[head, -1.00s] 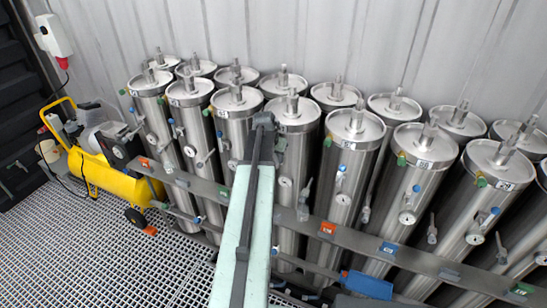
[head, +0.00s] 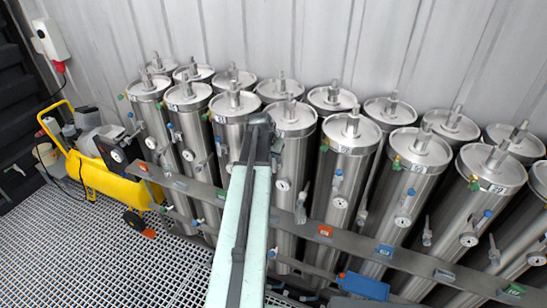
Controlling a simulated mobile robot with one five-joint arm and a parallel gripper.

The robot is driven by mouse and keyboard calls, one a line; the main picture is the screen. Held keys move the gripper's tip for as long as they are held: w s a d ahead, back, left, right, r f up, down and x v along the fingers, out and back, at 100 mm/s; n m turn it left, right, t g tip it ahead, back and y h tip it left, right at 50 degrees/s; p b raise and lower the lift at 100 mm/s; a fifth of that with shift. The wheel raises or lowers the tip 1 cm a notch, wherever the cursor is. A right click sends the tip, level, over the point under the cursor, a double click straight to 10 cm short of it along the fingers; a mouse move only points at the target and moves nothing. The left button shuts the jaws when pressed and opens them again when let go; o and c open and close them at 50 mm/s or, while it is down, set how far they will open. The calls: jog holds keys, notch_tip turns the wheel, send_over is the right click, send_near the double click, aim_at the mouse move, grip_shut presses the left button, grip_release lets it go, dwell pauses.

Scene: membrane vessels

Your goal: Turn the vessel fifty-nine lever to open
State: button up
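The vessel whose label seems to read 59 (head: 486,205) stands at the right of the head view, a tall steel cylinder with a round lid. A small blue-handled valve (head: 488,214) is on its upper side, with a round gauge (head: 468,240) below. A grey lever (head: 493,250) hangs to the right of the gauge; its exact setting is too small to tell. My mint-green arm rises through the middle of the view, left of this vessel and apart from it in the picture. My gripper fingers do not show.
Several similar vessels stand in two rows against the corrugated wall (head: 300,35). A grey rail (head: 350,241) with coloured tags crosses their fronts. A yellow compressor (head: 105,180) stands at the left. Open grating floor (head: 110,250) lies at the front left.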

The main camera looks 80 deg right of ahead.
jog(key=p+v, duration=0.3)
jog(key=v, duration=0.2)
jog(key=shift+r+p, duration=0.15)
jog(key=shift+p, duration=0.15)
